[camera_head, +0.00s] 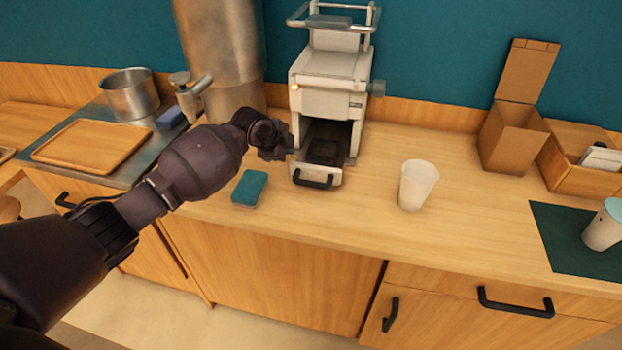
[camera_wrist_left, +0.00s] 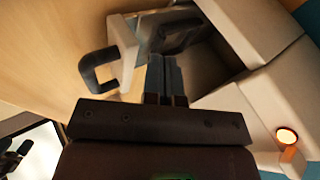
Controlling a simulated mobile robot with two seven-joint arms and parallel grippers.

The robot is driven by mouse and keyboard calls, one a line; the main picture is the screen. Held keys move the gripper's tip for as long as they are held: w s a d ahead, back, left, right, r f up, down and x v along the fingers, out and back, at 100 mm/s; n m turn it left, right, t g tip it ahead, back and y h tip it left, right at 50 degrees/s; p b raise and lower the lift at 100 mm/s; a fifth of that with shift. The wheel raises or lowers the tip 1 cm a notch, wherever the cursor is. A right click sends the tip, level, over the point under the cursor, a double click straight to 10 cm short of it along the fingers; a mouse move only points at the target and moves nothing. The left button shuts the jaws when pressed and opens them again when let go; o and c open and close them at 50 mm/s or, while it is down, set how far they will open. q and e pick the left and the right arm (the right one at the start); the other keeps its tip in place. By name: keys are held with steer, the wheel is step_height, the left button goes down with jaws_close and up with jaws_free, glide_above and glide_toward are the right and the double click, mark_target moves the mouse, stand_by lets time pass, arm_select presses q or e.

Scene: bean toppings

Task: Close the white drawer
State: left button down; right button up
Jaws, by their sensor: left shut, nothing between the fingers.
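The white drawer (camera_head: 302,179) with a black handle juts out of the front of a white machine (camera_head: 330,75) on the counter. Its dark inside shows behind its front panel. In the left wrist view the drawer front (camera_wrist_left: 124,45) and its black handle (camera_wrist_left: 92,72) are at the left. My left gripper (camera_head: 290,153) is at the left side of the drawer, close to it. Its fingers (camera_wrist_left: 166,75) are shut and empty, beside the open part of the drawer. I cannot tell whether they touch it. My right gripper is not in view.
A teal sponge (camera_head: 249,188) lies left of the drawer, and a white cup (camera_head: 417,186) stands to its right. A wooden tray (camera_head: 88,147) and a metal pot (camera_head: 130,95) are at the left. Open boxes (camera_head: 513,137) stand at the right. The counter before the drawer is clear.

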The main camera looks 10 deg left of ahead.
arm_select(q)
steer(key=s+d+t, duration=0.1)
steer(key=s+d+f+m+t, duration=0.1)
steer(key=s, duration=0.1)
steer(key=s+d+m+t+y+p, duration=0.1)
steer(key=s, duration=0.1)
steer(key=shift+d+f+t, duration=0.2)
steer(key=shift+d+t, duration=0.2)
steer(key=s+f+m, duration=0.1)
steer(key=s+m, duration=0.1)
steer(key=s+d+f+m+t+y, duration=0.1)
steer(key=s+m, duration=0.2)
steer(key=s+d+f+m+p, duration=0.1)
steer(key=s+m, duration=0.1)
steer(key=shift+s+d+m+t+y, duration=0.1)
steer(key=shift+s+m+t+y, duration=0.2)
steer(key=shift+m, duration=0.1)
steer(key=s+d+r+m+t, duration=0.1)
steer(key=s+d+m+t, duration=0.25)
steer(key=s+m, duration=0.5)
glide_toward(320, 187)
steer(key=shift+g, duration=0.25)
steer(key=x, duration=0.6)
steer(key=shift+r, duration=0.15)
steer(key=shift+w, duration=0.75)
